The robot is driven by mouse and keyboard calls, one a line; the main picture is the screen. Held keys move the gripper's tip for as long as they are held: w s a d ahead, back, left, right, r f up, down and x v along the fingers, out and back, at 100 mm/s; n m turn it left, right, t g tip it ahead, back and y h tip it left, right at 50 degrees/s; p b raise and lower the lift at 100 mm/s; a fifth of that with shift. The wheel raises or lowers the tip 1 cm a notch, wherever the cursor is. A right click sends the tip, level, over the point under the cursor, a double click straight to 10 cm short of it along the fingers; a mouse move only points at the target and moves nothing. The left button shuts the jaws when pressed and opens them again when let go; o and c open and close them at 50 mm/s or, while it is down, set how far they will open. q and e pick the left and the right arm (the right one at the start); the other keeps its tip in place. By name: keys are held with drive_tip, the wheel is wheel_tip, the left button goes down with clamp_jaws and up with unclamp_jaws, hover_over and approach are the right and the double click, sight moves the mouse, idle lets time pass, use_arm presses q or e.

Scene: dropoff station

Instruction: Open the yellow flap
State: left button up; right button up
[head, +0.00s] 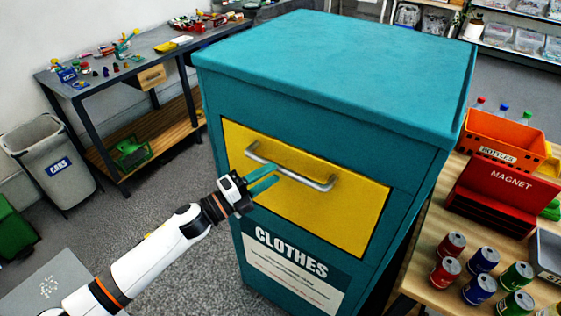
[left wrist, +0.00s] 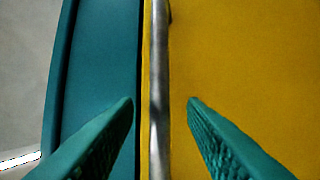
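The yellow flap (head: 340,215) is on the front of the teal clothes bin (head: 340,65) and appears shut, flush with the front. A grey metal bar handle (head: 315,184) runs across its upper part. My left gripper (head: 268,180) is open in front of the flap, near the left part of the handle. In the left wrist view the handle (left wrist: 159,90) runs between the two teal fingers (left wrist: 161,102), with a gap on each side. The flap's yellow face (left wrist: 240,60) fills the right of that view. My right gripper is not in view.
A wooden table (head: 425,262) at the right holds several cans, a red magnet box (head: 497,195) and an orange bottles crate (head: 505,135). A workbench (head: 110,75) and a grey cans bin (head: 50,160) stand at the left. Grey floor lies between them and the clothes bin.

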sight(280, 168)
use_arm(q)
drive_tip(key=shift+p+x, duration=0.4)
drive_tip(key=shift+x, duration=1.65)
drive_tip(key=shift+c, duration=0.6)
clamp_jaws()
